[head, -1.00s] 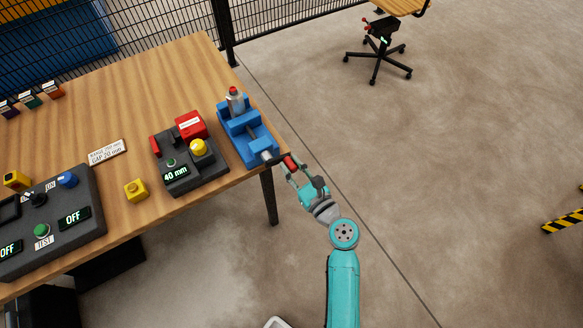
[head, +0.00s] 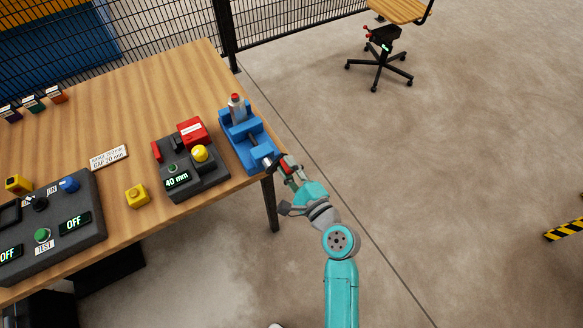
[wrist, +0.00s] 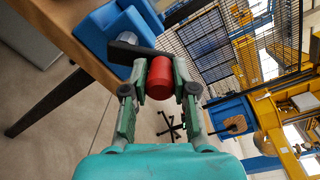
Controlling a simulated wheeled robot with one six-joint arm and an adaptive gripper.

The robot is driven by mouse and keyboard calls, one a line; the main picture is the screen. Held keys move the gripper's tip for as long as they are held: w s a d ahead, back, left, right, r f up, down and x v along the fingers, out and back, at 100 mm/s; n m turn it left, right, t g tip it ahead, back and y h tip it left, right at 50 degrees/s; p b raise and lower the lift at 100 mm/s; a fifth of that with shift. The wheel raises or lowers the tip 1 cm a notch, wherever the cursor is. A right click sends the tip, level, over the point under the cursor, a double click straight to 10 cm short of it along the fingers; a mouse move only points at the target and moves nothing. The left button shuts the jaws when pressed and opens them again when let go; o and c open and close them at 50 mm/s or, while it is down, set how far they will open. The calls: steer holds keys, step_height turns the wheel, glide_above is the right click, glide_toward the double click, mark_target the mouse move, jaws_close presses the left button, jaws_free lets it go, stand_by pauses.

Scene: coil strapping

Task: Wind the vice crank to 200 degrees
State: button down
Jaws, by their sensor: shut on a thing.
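The blue vice (head: 246,140) is at the right front corner of the wooden table, with a grey bottle-like part with a red top (head: 236,107) standing at its far end. Its crank has a dark arm (wrist: 137,50) and a red handle (wrist: 161,78), which sticks out past the table edge. My gripper (head: 289,170) is shut on the red handle. In the wrist view my gripper (wrist: 160,92) has one finger on each side of the handle. The crank's exact angle cannot be read.
A dark box (head: 195,178) with a yellow knob and a "40 mm" display stands left of the vice. Open floor lies right of the table.

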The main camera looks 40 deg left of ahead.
steer(key=s+a+f+n, duration=0.1)
steer(key=s+n, duration=0.2)
steer(key=n, duration=0.9)
steer(key=s+a+f+n+t, duration=0.1)
steer(key=s+n, duration=0.3)
steer(key=n, duration=0.8)
steer(key=shift+a+f, duration=0.4)
steer(key=shift+a, duration=0.05)
steer(key=shift+n, duration=0.3)
steer(key=c, duration=0.9)
jaws_free()
steer(key=v, duration=1.2)
steer(key=shift+f, duration=0.15)
